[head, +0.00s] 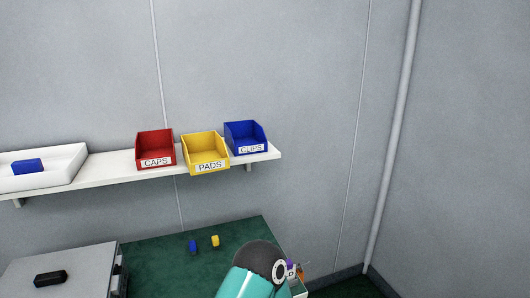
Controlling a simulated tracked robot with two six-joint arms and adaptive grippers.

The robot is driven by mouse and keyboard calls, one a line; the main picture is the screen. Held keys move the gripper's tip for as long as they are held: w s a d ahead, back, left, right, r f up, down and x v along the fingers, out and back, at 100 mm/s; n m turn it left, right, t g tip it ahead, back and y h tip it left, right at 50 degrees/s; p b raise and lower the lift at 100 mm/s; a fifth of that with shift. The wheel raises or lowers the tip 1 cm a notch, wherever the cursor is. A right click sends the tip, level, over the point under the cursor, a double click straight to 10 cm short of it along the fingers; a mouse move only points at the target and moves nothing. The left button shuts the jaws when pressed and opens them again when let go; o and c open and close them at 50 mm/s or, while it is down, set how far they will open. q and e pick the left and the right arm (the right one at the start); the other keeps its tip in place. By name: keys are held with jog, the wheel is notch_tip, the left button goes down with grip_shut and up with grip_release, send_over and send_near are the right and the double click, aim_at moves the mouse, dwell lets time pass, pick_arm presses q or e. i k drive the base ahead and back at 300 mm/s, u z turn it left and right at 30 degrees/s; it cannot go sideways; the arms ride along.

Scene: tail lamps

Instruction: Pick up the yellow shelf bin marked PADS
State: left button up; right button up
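The yellow shelf bin marked PADS (206,157) stands upright on a white wall shelf (112,167) in the head view. Its label faces me and its front edge juts slightly past the shelf's front edge. It sits between a red bin marked CAPS (155,148) on its left and a blue bin marked CLIPS (246,137) on its right. Its inside looks empty from here. A teal link of one of my arms shows at the bottom, well below the bin. Neither gripper shows.
A white tray (66,158) with a blue block (27,166) is at the shelf's left. Below are a green surface (150,255) with small blue (193,246) and yellow (215,241) pieces, and a grey case (85,262). Air before the bins looks clear.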

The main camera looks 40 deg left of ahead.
aim_at(204, 152)
jog(key=u, duration=1.15)
jog(key=i, duration=0.1)
jog(key=z, duration=2)
jog(key=k, duration=1.75)
jog(key=u, duration=0.95)
jog(key=i, duration=1.15)
jog(key=u, duration=0.05)
